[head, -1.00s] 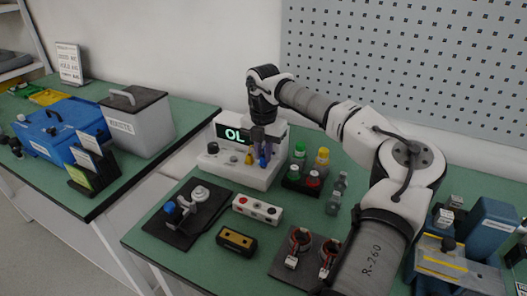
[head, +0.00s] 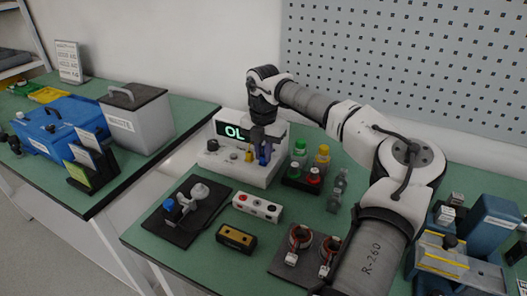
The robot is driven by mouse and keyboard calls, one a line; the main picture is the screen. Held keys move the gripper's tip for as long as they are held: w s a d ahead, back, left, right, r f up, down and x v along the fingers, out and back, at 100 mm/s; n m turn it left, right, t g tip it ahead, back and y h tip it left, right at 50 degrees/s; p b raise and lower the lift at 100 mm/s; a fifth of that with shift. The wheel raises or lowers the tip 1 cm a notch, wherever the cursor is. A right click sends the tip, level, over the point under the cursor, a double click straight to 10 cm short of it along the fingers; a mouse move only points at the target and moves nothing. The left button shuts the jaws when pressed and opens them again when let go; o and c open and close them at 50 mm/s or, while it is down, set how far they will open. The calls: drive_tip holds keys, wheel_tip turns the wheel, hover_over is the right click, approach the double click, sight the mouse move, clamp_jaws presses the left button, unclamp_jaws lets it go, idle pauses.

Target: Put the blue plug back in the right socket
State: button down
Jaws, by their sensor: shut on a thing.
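The white test meter (head: 223,165) stands on the green bench and its display reads "OL". My gripper (head: 263,150) points down at the right part of the meter's front ledge. It is shut on the blue plug (head: 264,158), which is upright and at or just above the ledge. A yellow plug (head: 248,156) stands on the ledge just left of it. The sockets under the blue plug are too small and hidden to tell, so I cannot tell whether its tip is in one.
A black rack with green, yellow and red-capped bottles (head: 301,180) stands close right of the meter. A white box with several sockets (head: 257,208), a yellow-black block (head: 236,238) and copper-wound stators (head: 300,238) lie in front. A dark mat with a clamp (head: 183,206) lies front left.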

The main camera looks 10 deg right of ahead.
drive_tip(key=c, duration=1.3)
unclamp_jaws()
wheel_tip(320, 180, up, 14)
drive_tip(key=b, duration=0.1)
drive_tip(key=shift+f, duration=0.1)
